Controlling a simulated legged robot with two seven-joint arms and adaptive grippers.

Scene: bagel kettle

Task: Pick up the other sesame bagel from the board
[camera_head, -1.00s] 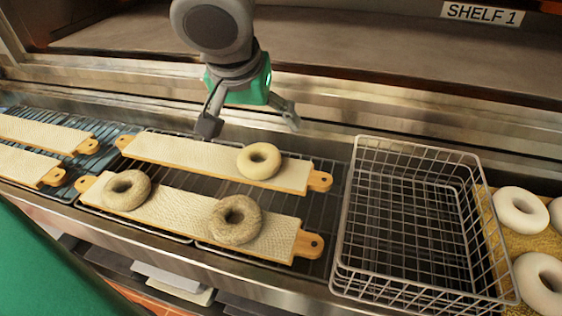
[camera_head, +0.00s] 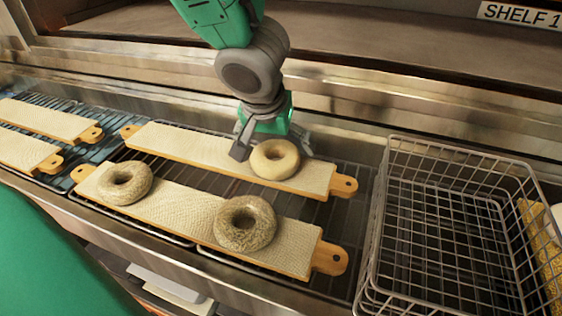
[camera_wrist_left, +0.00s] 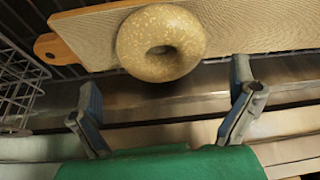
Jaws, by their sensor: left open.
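The pale, seed-flecked sesame bagel (camera_head: 275,172) lies near the right, handled end of the far wooden board (camera_head: 190,147), which has a light woven surface. It also shows in the left wrist view (camera_wrist_left: 162,70), with seeds on its top. My left gripper (camera_head: 273,147) is open and empty at the bagel's far side, one finger toward each side of it. In the left wrist view the open fingers (camera_wrist_left: 167,88) are spread wider than the bagel, which lies beyond their tips, not between them. My right gripper is in neither view.
The near board (camera_head: 180,212) holds two darker speckled bagels, one at left (camera_head: 125,183) and one at right (camera_head: 244,224). An empty wire basket (camera_head: 455,164) stands right of the boards. More boards (camera_head: 45,119) lie at left. A steel ledge runs behind.

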